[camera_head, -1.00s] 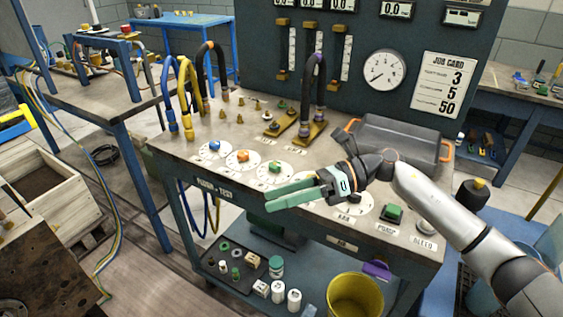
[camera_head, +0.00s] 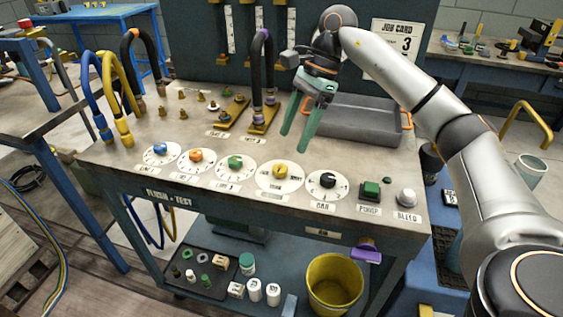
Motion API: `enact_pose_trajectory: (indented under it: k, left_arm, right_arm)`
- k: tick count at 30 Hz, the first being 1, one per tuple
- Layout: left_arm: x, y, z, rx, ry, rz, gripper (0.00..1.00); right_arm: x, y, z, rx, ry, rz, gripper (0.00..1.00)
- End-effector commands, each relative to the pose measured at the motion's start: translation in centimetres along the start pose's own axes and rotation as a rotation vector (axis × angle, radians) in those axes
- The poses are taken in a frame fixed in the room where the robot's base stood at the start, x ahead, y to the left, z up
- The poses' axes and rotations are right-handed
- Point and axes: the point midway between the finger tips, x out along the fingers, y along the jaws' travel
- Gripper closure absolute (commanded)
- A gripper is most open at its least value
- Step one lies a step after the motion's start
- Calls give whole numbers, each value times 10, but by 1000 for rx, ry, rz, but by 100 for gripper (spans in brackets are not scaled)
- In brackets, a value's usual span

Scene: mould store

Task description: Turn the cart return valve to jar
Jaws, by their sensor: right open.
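A row of round white dials with knobs lies along the front of the flush-test cart top (camera_head: 130,158): blue (camera_head: 160,149), orange (camera_head: 196,155), green (camera_head: 235,162), yellow (camera_head: 282,171) and black (camera_head: 327,180). The yellow knob sits on a larger dial; its small markings are too blurred to read, so I cannot confirm which knob is the return valve. My right gripper (camera_head: 295,141) has green fingers pointing down, open and empty. It hangs above the cart, just behind the yellow dial in the picture, apart from the knobs. My left gripper is out of view.
A green pump button (camera_head: 370,189) and a white bleed knob (camera_head: 407,197) are right of the dials. A grey tray (camera_head: 355,122) lies behind my gripper. Hoses (camera_head: 261,75) loop up at the back and left. A yellow bucket (camera_head: 335,283) stands on the lower shelf.

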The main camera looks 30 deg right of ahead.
Motion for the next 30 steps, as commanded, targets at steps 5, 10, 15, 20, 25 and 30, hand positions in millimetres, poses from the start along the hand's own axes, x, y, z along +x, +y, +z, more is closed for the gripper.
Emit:
enact_pose_trajectory:
  k: [5,10,15,20,25,30]
  left_arm:
    - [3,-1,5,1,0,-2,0]
    - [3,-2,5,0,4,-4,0]
    - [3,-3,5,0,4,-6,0]
    - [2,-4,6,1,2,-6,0]
    - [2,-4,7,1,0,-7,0]
    - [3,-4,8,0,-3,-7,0]
  right_arm:
    - [39,0,0,-1,0,2,29]
    - [62,0,0,0,0,1,29]
    - [71,0,0,1,-1,-1,29]
    - [72,0,1,0,-1,-1,29]
    - [72,0,1,0,-2,-1,35]
    - [72,0,1,0,-2,-1,54]
